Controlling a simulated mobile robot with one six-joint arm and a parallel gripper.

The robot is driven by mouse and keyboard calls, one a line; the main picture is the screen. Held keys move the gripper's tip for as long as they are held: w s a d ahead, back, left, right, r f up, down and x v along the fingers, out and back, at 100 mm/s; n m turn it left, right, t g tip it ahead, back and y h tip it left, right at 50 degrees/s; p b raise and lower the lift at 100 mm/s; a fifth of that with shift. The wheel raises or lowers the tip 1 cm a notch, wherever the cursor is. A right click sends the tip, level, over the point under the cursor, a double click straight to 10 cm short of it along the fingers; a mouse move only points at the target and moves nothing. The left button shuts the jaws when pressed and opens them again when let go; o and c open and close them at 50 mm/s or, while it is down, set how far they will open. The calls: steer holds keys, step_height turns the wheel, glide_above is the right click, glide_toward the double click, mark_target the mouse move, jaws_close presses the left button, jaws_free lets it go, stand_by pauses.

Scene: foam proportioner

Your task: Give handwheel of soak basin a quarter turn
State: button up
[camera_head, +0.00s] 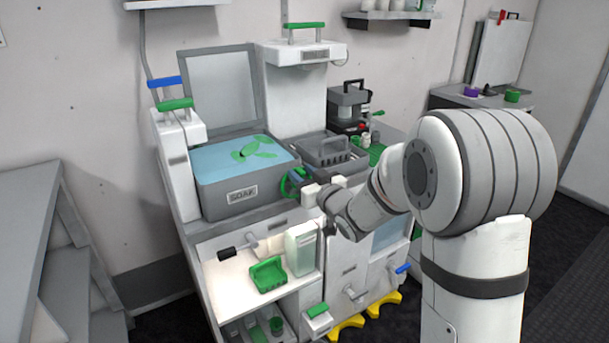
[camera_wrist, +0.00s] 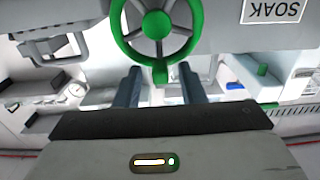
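The soak basin (camera_head: 225,192) is a grey box with a SOAK label and bluish liquid with green pieces in it. Its green handwheel (camera_head: 287,184) is on the right part of its front, partly hidden by my gripper (camera_head: 305,185). In the wrist view, which is upside down, the handwheel (camera_wrist: 121,33) has a green rim, grey spokes and a small green knob on the rim. My gripper (camera_wrist: 163,78) is open, its two dark fingers apart, with the knob appearing between the fingertips. I cannot tell whether either finger touches it.
A grey basket (camera_head: 325,150) stands right of the basin. Below are an open shelf with a green caddy (camera_head: 268,274) and a pale container (camera_head: 300,250). A blue lever (camera_head: 403,269) is low on the right. Yellow feet (camera_head: 347,328) stick out at the floor.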

mark_target(282, 189)
steer(key=shift+c, duration=0.3)
jaws_close()
steer(key=shift+f+b, duration=0.1)
steer(key=shift+b, duration=0.2)
